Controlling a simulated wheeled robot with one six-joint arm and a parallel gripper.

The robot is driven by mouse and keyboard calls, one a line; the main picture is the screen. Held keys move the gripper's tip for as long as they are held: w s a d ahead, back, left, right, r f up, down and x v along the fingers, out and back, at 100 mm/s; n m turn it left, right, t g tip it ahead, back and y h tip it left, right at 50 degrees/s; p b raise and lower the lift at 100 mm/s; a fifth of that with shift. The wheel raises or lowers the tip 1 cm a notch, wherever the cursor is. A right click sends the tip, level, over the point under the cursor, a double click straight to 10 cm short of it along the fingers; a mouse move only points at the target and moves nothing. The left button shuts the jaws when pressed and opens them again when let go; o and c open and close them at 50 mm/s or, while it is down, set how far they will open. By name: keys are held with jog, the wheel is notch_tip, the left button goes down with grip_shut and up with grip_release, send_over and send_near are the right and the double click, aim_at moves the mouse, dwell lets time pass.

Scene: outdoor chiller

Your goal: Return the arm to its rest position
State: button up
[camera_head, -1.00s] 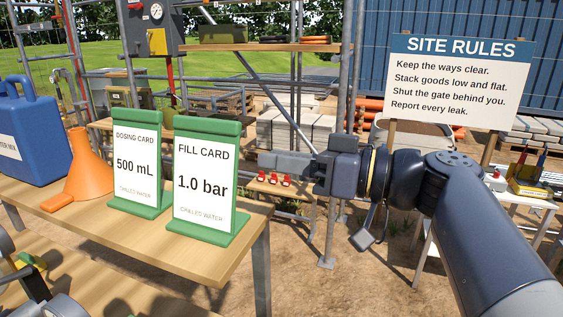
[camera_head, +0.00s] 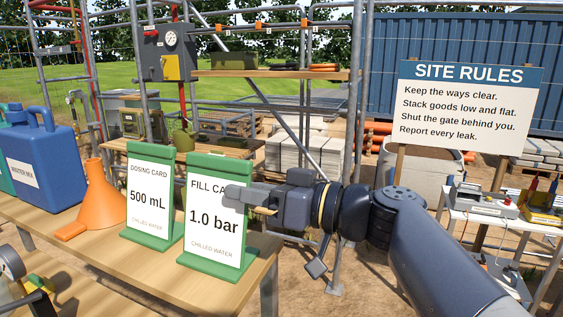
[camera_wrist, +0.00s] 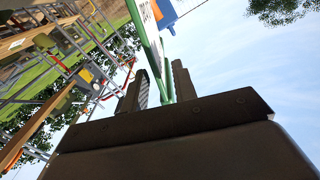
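My gripper (camera_head: 232,194) is at the end of my dark grey arm, raised at mid-height and pointing left. In the picture it overlaps the upper right of the green-framed fill card (camera_head: 215,232), hiding part of its title. I cannot tell how far it is from the card. In the wrist view the two dark fingers (camera_wrist: 158,85) stand apart with nothing held between them. A green frame edge shows beyond the gap.
The wooden table at left holds the green-framed dosing card (camera_head: 150,200), an orange funnel (camera_head: 97,200) and a blue jug (camera_head: 42,165). A site rules sign (camera_head: 468,108) stands at right, near a white table (camera_head: 465,208) with instruments. Scaffold poles stand behind.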

aim_at(223, 187)
jog(key=p+x, duration=0.1)
jog(key=x, duration=0.3)
jog(key=shift+a+r, duration=0.1)
jog(key=shift+a, duration=0.15)
jog(key=shift+w+a+f, duration=0.25)
jog(key=shift+a+f, duration=0.05)
jog(key=shift+d+r, duration=0.1)
